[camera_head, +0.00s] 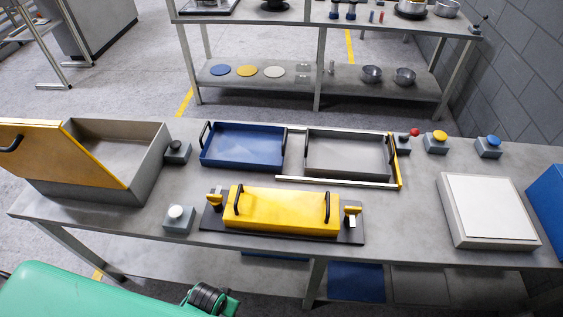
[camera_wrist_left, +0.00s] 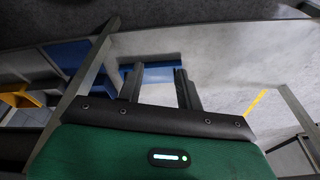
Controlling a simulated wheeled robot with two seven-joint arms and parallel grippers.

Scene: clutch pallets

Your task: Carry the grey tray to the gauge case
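The grey tray (camera_head: 345,155) sits on the table right of the blue tray, upright and empty, with a black handle at each end. It lies between two pale rails with a yellow bar at its right end. A grey case (camera_head: 147,175) with a tilted yellow lid (camera_head: 65,152) stands at the table's left end. No label shows, so I cannot tell for sure that it is the gauge case. My left gripper (camera_wrist_left: 158,82) shows in the left wrist view with fingers apart and nothing between them; the fingers are outside the head view. My right gripper is not in view.
Beside the grey tray are a blue tray (camera_head: 243,146) and, in front, a yellow lidded block with handles (camera_head: 282,212) on a black base. Button boxes (camera_head: 436,143) stand along the back. A white-topped box (camera_head: 490,208) is at right. A shelf rack (camera_head: 318,85) stands behind.

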